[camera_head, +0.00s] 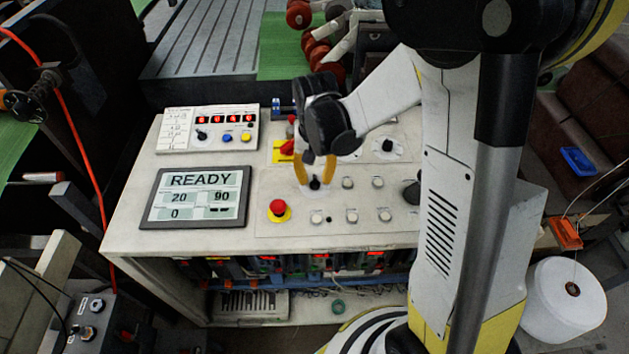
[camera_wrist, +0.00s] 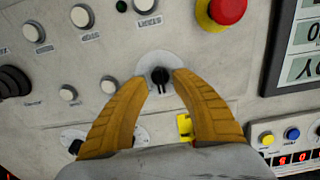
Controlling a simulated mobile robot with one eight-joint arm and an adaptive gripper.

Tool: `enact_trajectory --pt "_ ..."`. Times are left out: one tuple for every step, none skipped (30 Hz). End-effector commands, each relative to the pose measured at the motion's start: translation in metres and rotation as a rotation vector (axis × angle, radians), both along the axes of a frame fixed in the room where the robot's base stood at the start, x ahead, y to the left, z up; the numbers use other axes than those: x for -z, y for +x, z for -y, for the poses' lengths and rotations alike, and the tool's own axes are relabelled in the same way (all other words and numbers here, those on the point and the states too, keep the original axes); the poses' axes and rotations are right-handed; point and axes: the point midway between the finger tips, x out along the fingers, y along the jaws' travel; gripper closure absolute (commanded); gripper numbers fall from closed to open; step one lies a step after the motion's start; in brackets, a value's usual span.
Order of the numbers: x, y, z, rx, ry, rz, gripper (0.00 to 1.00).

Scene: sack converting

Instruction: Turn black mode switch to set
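A black switch knob (camera_head: 315,184) sits on a pale round plate on the sloped control panel. In the wrist view, the knob (camera_wrist: 160,76) shows a short lever pointing toward my gripper's palm. Its label cannot be read. My gripper (camera_head: 316,180) is above the panel with its yellow fingers pointing down at this knob. In the wrist view, my gripper's fingertips (camera_wrist: 163,82) are apart, one on each side of the knob, with visible gaps. The gripper appears open and empty. Whether the fingertips touch the panel cannot be told.
A red stop button (camera_head: 278,208) is close left of the knob. A READY display (camera_head: 196,197) stands farther left. White buttons (camera_head: 352,215) and another black knob (camera_head: 388,146) are to the right. A red handle (camera_head: 287,147) on yellow is behind.

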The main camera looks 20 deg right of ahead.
Motion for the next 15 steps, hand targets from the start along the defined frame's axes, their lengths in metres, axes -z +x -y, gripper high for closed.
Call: enact_trajectory --pt "0.0055 0.0002 0.0001 0.0 0.0 0.0 0.69" --pt "0.0073 0.0003 0.0 0.0 0.0 0.0 0.69" --pt "0.0091 0.0003 0.0 0.0 0.0 0.0 0.69" --pt "0.01 0.0002 0.0001 0.0 0.0 0.0 0.69" --pt "0.0105 0.0001 0.0 0.0 0.0 0.0 0.69" --pt "0.0109 0.0 0.0 0.0 0.0 0.0 0.69" --pt "0.0109 0.0 0.0 0.0 0.0 0.0 0.69" --pt "0.0108 0.0 0.0 0.0 0.0 0.0 0.69" --pt "0.0106 0.0 0.0 0.0 0.0 0.0 0.69" --pt "0.0105 0.0 0.0 0.0 0.0 0.0 0.69" --pt "0.0104 0.0 0.0 0.0 0.0 0.0 0.69" --pt "0.0104 0.0 0.0 0.0 0.0 0.0 0.69" --pt "0.0103 0.0 0.0 0.0 0.0 0.0 0.76" --pt "0.0103 0.0 0.0 0.0 0.0 0.0 0.86" --pt "0.0103 0.0 0.0 0.0 0.0 0.0 0.98"
